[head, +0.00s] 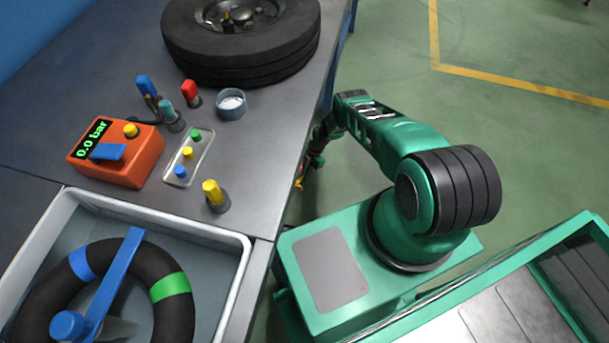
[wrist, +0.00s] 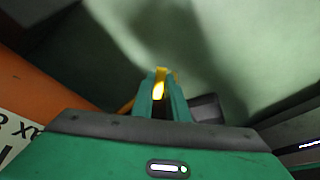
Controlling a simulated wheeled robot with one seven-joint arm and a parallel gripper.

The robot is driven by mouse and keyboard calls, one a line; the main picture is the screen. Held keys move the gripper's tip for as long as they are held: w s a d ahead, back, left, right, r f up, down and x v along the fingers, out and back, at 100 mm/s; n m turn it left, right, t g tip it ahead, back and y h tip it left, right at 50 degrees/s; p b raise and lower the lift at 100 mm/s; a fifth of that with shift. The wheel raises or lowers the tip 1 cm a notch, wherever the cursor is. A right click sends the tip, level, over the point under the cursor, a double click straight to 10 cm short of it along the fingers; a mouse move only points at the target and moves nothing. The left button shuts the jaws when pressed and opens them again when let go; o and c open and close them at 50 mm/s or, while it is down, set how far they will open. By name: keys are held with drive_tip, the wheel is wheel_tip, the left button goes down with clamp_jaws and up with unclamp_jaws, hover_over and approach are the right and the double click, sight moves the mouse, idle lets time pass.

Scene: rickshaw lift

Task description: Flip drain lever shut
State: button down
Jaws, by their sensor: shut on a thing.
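My gripper (wrist: 160,88) shows in the wrist view with its green fingers close together. They are shut on a small bright yellow piece (wrist: 159,90), which looks like the handle of the drain lever. The rest of the lever and what it is mounted on cannot be made out. In the head view my arm reaches down beside the right edge of the bench, and my gripper is mostly hidden there. A small yellow-orange bit (head: 299,184) shows near the arm's end, low beside the bench.
A grey bench (head: 240,140) carries a tyre (head: 240,50), an orange gauge box (head: 120,160), several coloured tools and a small tray. A white-rimmed basin (head: 245,250) holds a black ring under a blue arm (head: 110,285).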

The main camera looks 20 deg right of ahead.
drive_tip(key=shift+w+d, duration=0.25)
drive_tip(key=shift+d, duration=0.05)
drive_tip(key=c, duration=1.7)
unclamp_jaws()
drive_tip(key=shift+s+a, duration=0.1)
